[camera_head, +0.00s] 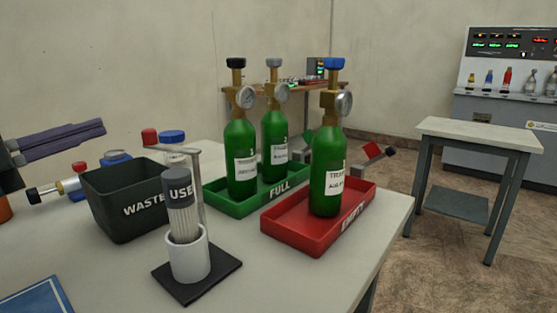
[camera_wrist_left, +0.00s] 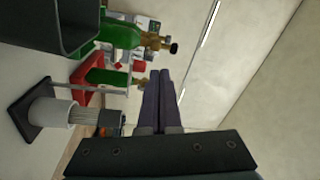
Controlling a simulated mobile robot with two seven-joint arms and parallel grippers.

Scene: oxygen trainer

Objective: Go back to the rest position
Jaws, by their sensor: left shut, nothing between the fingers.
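My left gripper (camera_head: 101,128) reaches in from the left edge in the head view, above and left of the dark waste bin (camera_head: 120,215). Its two dark purple fingers lie together and hold nothing. They also show side by side in the left wrist view (camera_wrist_left: 160,75), clear of the objects. My right gripper is in neither view.
Two green cylinders (camera_head: 240,160) stand in the green FULL tray (camera_head: 222,205). Another (camera_head: 326,175) stands in the red tray (camera_head: 290,235). A white tube holder (camera_head: 190,258) stands in front of the bin. A side table (camera_head: 480,135) is at right.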

